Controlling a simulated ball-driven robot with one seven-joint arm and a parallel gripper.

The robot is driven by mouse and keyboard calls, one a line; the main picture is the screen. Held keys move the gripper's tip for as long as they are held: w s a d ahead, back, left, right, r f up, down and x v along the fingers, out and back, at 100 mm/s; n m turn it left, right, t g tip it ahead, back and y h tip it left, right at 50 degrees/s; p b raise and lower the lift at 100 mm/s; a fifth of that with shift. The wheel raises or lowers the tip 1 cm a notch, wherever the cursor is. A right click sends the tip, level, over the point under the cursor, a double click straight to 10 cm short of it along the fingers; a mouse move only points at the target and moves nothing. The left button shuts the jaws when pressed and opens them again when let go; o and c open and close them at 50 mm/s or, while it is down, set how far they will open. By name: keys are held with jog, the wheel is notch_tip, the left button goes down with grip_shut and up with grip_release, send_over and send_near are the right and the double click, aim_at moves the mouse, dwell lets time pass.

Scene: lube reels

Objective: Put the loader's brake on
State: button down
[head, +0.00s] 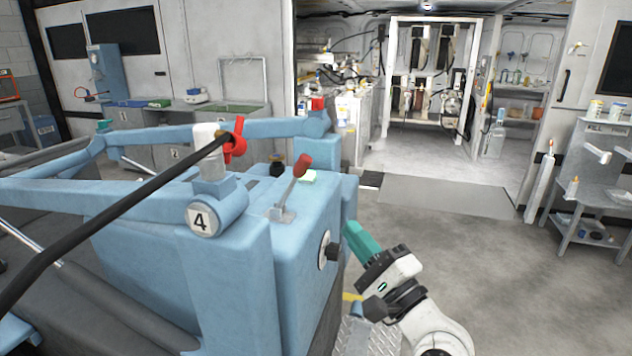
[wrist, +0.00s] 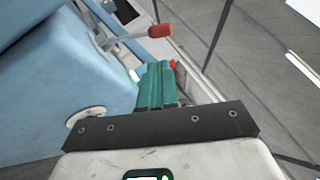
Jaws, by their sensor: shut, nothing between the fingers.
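The blue loader (head: 300,240) stands on the left and centre in the head view. On its top is a lever with a red grip (head: 303,165), tilted up and to the right from a grey base plate. The red-gripped lever also shows at the top of the wrist view (wrist: 159,31). I cannot tell from the pictures whether this lever is the brake. My gripper (head: 350,226) is to the right of the loader, below the lever and apart from it. Its teal fingers (wrist: 155,68) are shut with nothing between them.
A black knob (head: 334,251) on a round plate sticks out of the loader's side near my gripper. A black hose (head: 120,215) crosses the front left. The floor (head: 450,250) to the right is clear.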

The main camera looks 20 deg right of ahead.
aim_at(305, 171)
jog(key=p+x, duration=0.2)
jog(key=x, duration=1.1)
jog(key=shift+w+a+r, duration=0.1)
jog(key=shift+w+a, duration=0.1)
jog(key=shift+w, duration=0.05)
jog(key=shift+r+p, duration=0.1)
jog(key=shift+p, duration=0.2)
